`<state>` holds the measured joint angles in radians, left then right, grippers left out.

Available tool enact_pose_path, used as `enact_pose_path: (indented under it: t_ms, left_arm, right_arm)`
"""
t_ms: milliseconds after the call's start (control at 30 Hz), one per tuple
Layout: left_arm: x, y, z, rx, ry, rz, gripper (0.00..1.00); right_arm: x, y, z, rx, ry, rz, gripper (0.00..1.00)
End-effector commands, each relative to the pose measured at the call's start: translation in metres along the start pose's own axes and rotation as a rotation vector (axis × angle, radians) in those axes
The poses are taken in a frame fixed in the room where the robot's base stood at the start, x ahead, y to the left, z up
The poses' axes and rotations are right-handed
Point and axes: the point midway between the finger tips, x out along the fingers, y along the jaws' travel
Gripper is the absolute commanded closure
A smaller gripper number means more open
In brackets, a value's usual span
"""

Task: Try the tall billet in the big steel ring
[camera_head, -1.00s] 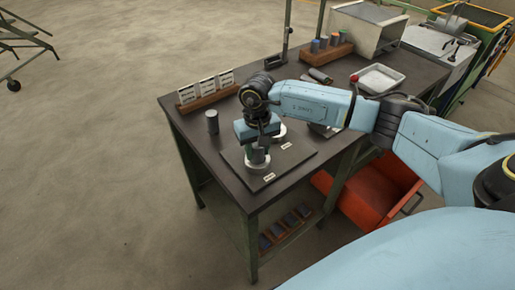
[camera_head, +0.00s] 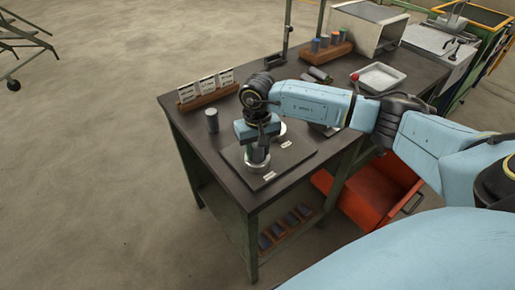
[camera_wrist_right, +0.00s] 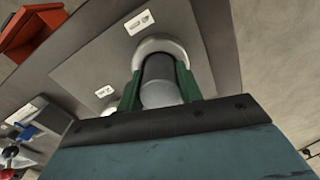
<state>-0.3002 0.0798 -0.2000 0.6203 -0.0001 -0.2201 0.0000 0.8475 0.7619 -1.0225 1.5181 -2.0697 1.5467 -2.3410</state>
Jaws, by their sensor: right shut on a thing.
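My right gripper (camera_head: 258,151) is shut on a grey cylindrical billet (camera_wrist_right: 160,78), with its green fingers on either side. The billet is upright over a pale steel ring (camera_head: 257,167) near the front of a dark plate. In the right wrist view the ring (camera_wrist_right: 161,45) shows around the billet's far end; I cannot tell how deep the billet sits in it. A second pale ring (camera_head: 279,133) is partly hidden behind the gripper. Another grey billet (camera_head: 211,120) stands upright on the bench to the left. My left gripper is not in view.
The dark plate (camera_head: 298,154) carries small white labels. A wooden holder with label cards (camera_head: 207,90) stands at the back left. A white tray (camera_head: 378,77) and a rack of coloured cylinders (camera_head: 330,46) are farther back. An orange bin (camera_head: 370,190) is below the bench.

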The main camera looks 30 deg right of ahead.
Motion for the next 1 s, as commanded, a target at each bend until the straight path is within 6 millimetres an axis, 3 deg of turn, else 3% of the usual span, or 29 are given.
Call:
enact_pose_path:
  t_ms: [233, 267, 433, 767, 1000]
  left_arm:
    - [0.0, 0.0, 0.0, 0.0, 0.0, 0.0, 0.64]
    - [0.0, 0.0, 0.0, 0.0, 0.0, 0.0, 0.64]
    - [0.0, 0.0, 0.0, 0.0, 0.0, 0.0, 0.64]
    - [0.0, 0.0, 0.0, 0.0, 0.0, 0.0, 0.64]
    - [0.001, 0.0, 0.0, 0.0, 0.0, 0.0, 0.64]
  right_arm:
    - [-0.002, 0.0, -0.001, 0.0, 0.003, -0.002, 1.0]
    - [-0.002, 0.0, -0.001, 0.0, 0.003, -0.002, 0.63]
    - [-0.001, 0.0, -0.001, 0.0, 0.002, -0.001, 0.41]
    - [-0.001, 0.0, 0.001, 0.0, -0.002, 0.001, 0.39]
    - [-0.037, 0.0, -0.001, 0.0, 0.004, -0.001, 0.39]
